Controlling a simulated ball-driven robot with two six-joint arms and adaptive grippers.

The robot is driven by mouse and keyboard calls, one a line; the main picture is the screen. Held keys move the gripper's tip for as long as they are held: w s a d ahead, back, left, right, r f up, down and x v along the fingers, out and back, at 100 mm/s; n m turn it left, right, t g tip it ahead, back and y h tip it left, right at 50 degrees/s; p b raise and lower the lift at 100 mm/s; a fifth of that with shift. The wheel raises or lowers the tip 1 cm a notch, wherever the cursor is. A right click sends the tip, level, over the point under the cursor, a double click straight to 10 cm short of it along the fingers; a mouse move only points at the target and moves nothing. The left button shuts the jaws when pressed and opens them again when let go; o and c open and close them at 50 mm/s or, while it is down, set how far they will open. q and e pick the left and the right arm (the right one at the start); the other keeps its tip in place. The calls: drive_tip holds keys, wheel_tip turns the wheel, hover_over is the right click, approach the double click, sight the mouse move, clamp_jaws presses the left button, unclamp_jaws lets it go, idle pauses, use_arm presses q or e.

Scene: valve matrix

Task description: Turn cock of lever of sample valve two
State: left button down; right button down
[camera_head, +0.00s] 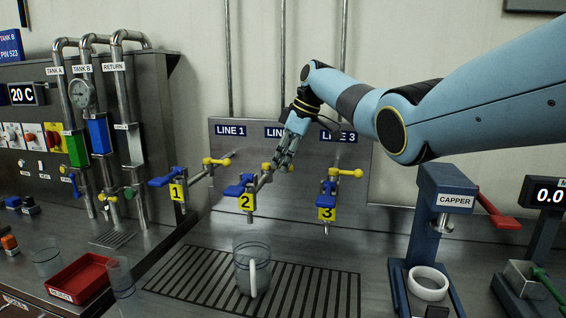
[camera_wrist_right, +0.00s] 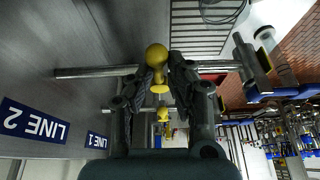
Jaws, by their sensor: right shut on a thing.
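Sample valve two carries a yellow tag "2" (camera_head: 247,202) and a blue handle (camera_head: 239,188), on a pipe from the panel under the partly covered "LINE 2" sign. Its yellow lever (camera_head: 267,166) sits further back on the same pipe. My right gripper (camera_head: 281,158) reaches down from above to this yellow lever, and its fingers cover part of it. In the right wrist view, the yellow knob (camera_wrist_right: 157,55) of the lever lies between the two fingertips (camera_wrist_right: 160,74), which are shut on it. My left gripper is not in view.
Valve one (camera_head: 177,192) stands to the left and valve three (camera_head: 327,212) to the right, each with blue and yellow handles. A glass jug (camera_head: 243,278) stands on the slotted drain below valve two. A capper (camera_head: 440,215) stands at the right.

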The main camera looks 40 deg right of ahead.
drive_tip(key=shift+w+d+r, duration=0.1)
drive_tip(key=shift+r, duration=0.05)
drive_tip(key=c, duration=1.4)
unclamp_jaws()
drive_tip(key=shift+d, duration=0.1)
drive_tip(key=v, duration=1.1)
drive_tip(key=shift+d+r, duration=0.25)
drive_tip(key=shift+r, duration=0.1)
drive_tip(key=shift+f, duration=0.1)
